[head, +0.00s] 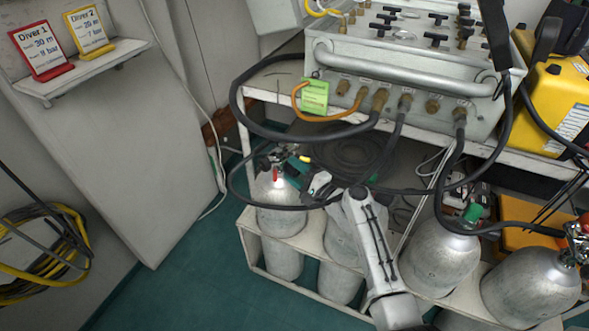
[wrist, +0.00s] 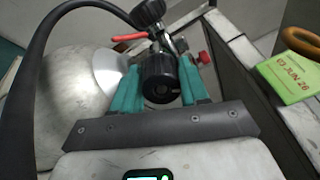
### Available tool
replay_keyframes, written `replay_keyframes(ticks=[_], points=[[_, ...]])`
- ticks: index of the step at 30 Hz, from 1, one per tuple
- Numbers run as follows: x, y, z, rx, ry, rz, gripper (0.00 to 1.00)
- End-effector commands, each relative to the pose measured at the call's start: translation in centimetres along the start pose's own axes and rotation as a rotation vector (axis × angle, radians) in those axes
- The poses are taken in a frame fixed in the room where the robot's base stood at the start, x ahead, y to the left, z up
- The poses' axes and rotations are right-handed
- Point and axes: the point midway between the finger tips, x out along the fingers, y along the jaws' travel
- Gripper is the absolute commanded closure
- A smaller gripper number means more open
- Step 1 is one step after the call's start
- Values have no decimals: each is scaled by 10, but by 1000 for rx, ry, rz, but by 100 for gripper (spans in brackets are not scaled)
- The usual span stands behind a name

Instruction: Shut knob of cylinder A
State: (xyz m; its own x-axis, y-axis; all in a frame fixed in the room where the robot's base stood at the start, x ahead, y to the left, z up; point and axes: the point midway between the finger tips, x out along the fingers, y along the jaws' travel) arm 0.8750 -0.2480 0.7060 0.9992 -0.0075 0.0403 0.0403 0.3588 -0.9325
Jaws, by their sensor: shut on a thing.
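A grey cylinder (head: 281,212) stands at the left end of the white rack; no letter is readable on it. It also fills the left of the wrist view (wrist: 72,85). Its valve (head: 272,160) has a black hose and a red part. In the wrist view a round black knob (wrist: 157,86) faces the camera between the teal fingers of my gripper (wrist: 160,74). The fingers are shut on this knob from both sides. In the head view my gripper (head: 296,163) reaches the right side of the valve, and the knob is too small to make out.
A red lever (wrist: 130,38) and another black knob (wrist: 148,11) sit just beyond the held knob. Black hoses (head: 250,118) loop around the valve from the air panel (head: 408,75). More cylinders (head: 440,258) stand to the right.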

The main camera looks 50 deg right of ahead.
Motion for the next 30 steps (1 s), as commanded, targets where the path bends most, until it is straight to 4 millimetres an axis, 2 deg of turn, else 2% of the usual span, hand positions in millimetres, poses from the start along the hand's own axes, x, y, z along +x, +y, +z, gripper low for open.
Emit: replay_keyframes(ticks=[9, 24, 25, 30], points=[[-1, 1, -1, 109, 9, 1, 86], [-1, 2, -2, 127, 10, 1, 86], [-1, 2, -2, 127, 10, 1, 55], [-1, 1, -1, 126, 8, 1, 39]])
